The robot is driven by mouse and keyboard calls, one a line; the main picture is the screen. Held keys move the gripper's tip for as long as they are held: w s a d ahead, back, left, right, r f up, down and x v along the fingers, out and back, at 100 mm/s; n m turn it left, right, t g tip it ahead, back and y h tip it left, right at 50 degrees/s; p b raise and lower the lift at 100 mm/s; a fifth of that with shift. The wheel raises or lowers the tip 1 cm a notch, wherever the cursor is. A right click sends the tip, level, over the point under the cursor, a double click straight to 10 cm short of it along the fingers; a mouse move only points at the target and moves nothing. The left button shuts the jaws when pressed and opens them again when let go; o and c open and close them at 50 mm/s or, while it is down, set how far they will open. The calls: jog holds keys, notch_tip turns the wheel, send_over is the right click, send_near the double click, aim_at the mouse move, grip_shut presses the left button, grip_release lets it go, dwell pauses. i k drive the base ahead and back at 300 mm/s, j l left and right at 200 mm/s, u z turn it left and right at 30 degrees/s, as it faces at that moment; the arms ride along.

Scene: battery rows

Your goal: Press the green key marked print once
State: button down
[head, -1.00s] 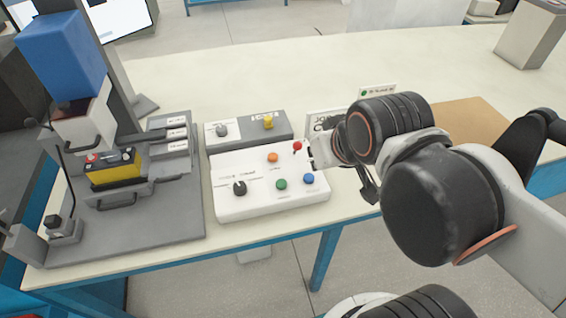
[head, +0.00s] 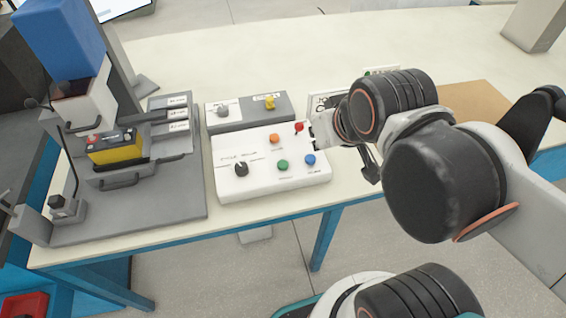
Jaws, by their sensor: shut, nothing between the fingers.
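A green round button (head: 283,165) sits on the front of the white control box (head: 228,190); the label under it is too small to read. A second small green spot (head: 368,73) shows on a white panel behind my arm, and its marking cannot be read either. My gripper (head: 371,168) is dark, shut and empty, just right of the white box. It points down and is apart from the green button. My arm hides the area behind the gripper.
The white box also carries a black knob (head: 241,169), an orange button (head: 274,138), a blue button (head: 310,159) and a red switch (head: 299,127). A grey box (head: 238,119) stands behind. A battery (head: 117,148) sits in the grey fixture at left.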

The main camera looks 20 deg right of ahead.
aim_at(282, 165)
jog(key=j+z, duration=0.25)
jog(key=j, duration=1.85)
jog(key=k, duration=0.1)
jog(key=i+l, duration=0.05)
